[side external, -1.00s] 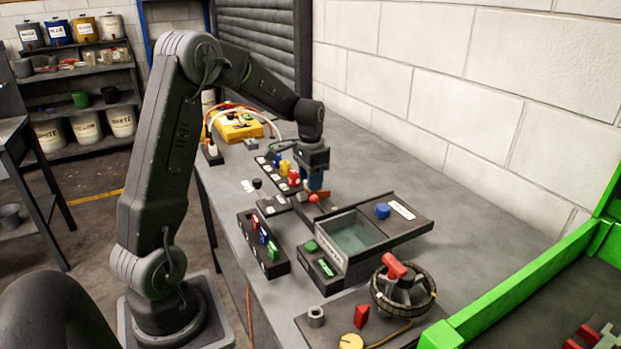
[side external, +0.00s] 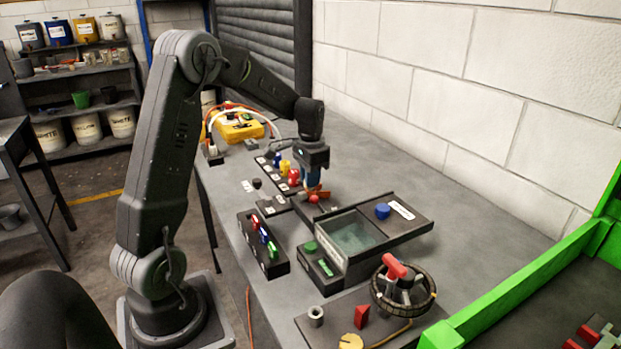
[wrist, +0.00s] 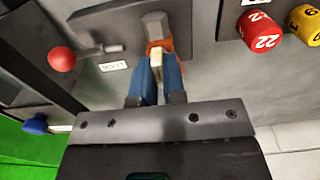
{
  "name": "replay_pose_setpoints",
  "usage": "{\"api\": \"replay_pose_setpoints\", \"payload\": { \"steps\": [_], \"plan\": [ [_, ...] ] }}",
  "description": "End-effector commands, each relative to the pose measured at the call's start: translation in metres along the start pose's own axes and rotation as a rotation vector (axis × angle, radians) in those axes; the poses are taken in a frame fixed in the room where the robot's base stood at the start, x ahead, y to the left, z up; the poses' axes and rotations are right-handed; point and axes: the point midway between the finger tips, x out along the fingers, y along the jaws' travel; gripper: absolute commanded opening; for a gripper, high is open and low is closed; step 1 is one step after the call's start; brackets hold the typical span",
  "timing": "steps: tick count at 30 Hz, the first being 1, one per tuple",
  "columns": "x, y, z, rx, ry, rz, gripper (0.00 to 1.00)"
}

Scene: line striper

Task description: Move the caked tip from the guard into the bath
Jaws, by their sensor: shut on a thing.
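My gripper (wrist: 156,76) is shut on a small cream-coloured piece, the caked tip (wrist: 156,64), held between its two blue fingers. An orange-red part, apparently the guard (wrist: 159,45), surrounds the tip's far end, below a grey hexagonal piece (wrist: 154,24). I cannot tell whether the tip is still seated in it. In the side view my gripper (side external: 314,186) is low over the bench behind the bath, and the fingers hide the tip. The bath (side external: 372,262) is an open dark tank with murky teal liquid, nearer the camera than my gripper.
A red ball knob (wrist: 61,59) on a lever is close to the gripper. Red (wrist: 259,30) and yellow (wrist: 304,22) numbered pieces stand at the other side. A blue knob (side external: 382,211) sits on the plate beside the bath.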

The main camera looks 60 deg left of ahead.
Motion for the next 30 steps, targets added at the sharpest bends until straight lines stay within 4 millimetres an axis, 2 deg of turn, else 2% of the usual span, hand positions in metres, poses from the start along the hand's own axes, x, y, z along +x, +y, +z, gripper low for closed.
{"api": "replay_pose_setpoints", "payload": {
  "steps": [17,30],
  "plan": [
    [-0.011,0.0,0.0,0.0,0.002,-0.001,0.0],
    [-0.032,0.0,0.0,0.0,0.003,-0.002,0.0]
  ]
}}
